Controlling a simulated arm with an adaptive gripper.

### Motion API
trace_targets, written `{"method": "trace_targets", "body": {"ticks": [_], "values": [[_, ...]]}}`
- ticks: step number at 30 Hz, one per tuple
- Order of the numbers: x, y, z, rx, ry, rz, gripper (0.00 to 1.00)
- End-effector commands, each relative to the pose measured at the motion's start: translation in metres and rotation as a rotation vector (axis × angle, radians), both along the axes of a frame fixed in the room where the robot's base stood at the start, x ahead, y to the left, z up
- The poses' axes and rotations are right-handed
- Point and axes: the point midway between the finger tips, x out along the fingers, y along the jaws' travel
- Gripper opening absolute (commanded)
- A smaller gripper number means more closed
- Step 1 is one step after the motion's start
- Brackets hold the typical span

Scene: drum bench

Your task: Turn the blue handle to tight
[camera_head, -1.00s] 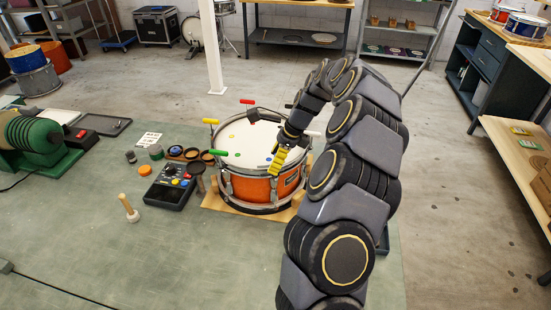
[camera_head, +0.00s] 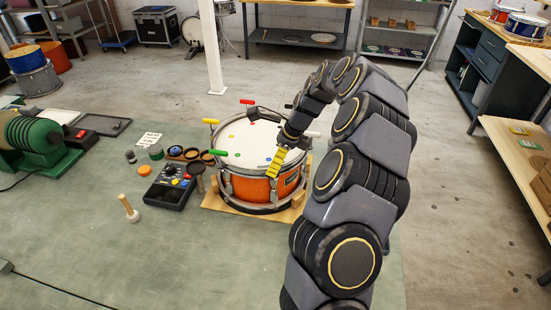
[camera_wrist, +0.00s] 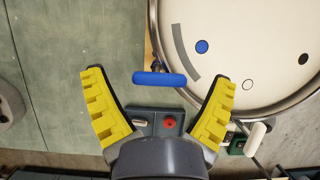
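The blue handle (camera_wrist: 160,79) is a short rounded bar at the edge of the drum (camera_wrist: 285,45), lying nearly crosswise in the wrist view. A blue dot (camera_wrist: 202,47) and a grey curved band (camera_wrist: 183,52) mark the drumhead near it. My gripper (camera_wrist: 159,82) is open, its yellow fingers apart on either side of the handle with gaps at both ends. Contact is not visible. In the head view my gripper (camera_head: 275,163) points down at the front right rim of the orange drum (camera_head: 250,188); the blue handle is hidden there.
Other rim handles are red (camera_head: 247,101), yellow (camera_head: 210,121), green (camera_head: 217,153) and white (camera_head: 312,133). A dark control box (camera_head: 170,187) and a wooden mallet (camera_head: 129,208) are left of the drum. The bench front left is clear.

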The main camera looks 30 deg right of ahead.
Motion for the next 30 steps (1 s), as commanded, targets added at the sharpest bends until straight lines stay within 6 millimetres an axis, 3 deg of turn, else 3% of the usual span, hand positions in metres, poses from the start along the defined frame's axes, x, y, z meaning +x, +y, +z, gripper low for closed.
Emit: {"method": "trace_targets", "body": {"ticks": [10, 21, 30], "values": [[-0.003, -0.004, 0.012, -0.001, -0.001, 0.0, 0.86], [-0.023, -0.025, 0.082, -0.003, -0.006, -0.004, 0.86], [-0.033, -0.032, 0.11, -0.002, 0.0, 0.001, 0.86]]}}
